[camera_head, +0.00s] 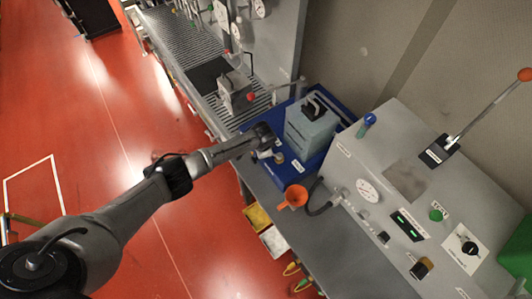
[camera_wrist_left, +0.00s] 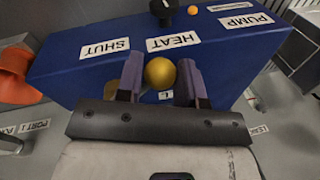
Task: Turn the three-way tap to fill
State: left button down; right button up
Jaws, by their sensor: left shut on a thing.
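A round brass knob (camera_wrist_left: 160,73) sits between the two purple fingers of my left gripper (camera_wrist_left: 158,80) in the left wrist view, and the gripper is shut on it. The knob appears to belong to the tap at the blue block (camera_wrist_left: 95,68). Labels SHUT (camera_wrist_left: 104,48) and HEAT (camera_wrist_left: 173,41) lie beyond the fingers. A small label (camera_wrist_left: 165,95) just below the knob is mostly hidden. In the head view my left gripper (camera_head: 270,151) is at the front edge of the blue base (camera_head: 262,176); the tap's pointing direction cannot be told. My right gripper is not in view.
An orange funnel (camera_head: 293,197) stands close to the right of my left gripper. A grey box (camera_head: 312,127) with a black handle sits on the blue base. A grey console (camera_head: 400,190) with a gauge and buttons fills the right. A roller conveyor (camera_head: 180,45) lies behind.

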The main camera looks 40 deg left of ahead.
pick_arm(q)
jog(key=shift+a+f, duration=0.1)
jog(key=shift+f, duration=0.05)
dwell(0.3)
jog(key=c, duration=1.2)
grip_release()
jog(key=o, duration=0.4)
jog(key=shift+w, duration=0.15)
jog(key=shift+o, duration=0.2)
jog(key=shift+r, duration=0.2)
jog(key=shift+d+r, duration=0.2)
notch_tip(320, 180, up, 13)
jog(key=s+d, duration=0.1)
jog(key=d, duration=0.1)
jog(key=shift+s, duration=0.35)
